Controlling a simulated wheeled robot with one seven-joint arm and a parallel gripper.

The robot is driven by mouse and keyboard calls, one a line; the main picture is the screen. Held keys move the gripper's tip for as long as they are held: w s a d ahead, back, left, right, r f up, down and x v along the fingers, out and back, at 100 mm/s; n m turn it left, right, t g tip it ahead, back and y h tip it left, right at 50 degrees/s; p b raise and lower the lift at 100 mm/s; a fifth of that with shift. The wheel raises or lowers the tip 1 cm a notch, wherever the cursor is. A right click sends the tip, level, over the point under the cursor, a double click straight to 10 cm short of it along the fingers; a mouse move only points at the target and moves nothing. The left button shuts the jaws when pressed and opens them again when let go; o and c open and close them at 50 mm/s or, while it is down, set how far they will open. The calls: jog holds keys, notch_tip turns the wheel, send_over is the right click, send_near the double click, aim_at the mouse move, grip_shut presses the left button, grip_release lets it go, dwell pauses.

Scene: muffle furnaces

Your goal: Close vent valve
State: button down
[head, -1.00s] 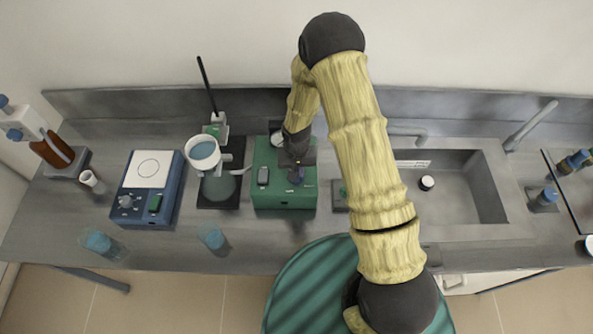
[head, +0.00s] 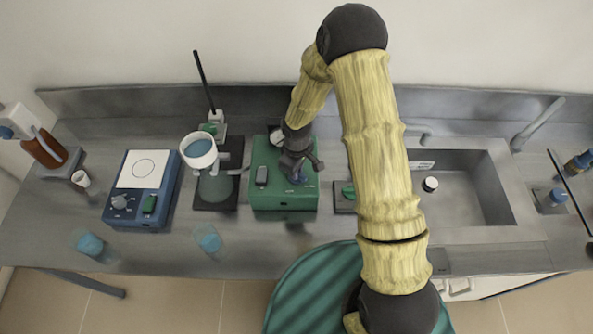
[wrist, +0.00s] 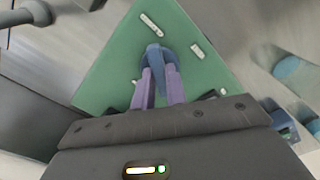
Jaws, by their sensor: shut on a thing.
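The green box (head: 268,197) stands on the steel bench left of the sink. In the wrist view its green top (wrist: 125,62) fills the middle. A blue knob (wrist: 154,54) with a raised grip bar sits on that face, and I take it as the vent valve. My gripper (wrist: 160,74) has its two purple fingers closed on the knob's bar from either side. In the head view my gripper (head: 296,172) is over the right part of the green box and largely hides the knob.
Left of the box stand a stand with a white cup (head: 198,150) and a blue hotplate device (head: 133,205). Blue-filled beakers (head: 208,238) are near the front edge. The sink (head: 465,190) lies to the right, with a small green-topped item (head: 347,191) between.

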jog(key=n, duration=0.6)
jog(key=shift+w+r+n, duration=0.1)
jog(key=shift+n, duration=0.2)
dwell(0.4)
jog(key=c, duration=1.4)
grip_release()
jog(key=shift+c, duration=0.2)
notch_tip(320, 180, up, 17)
jog(key=b, duration=0.2)
jog(key=shift+r+b, duration=0.15)
jog(key=shift+b, duration=0.15)
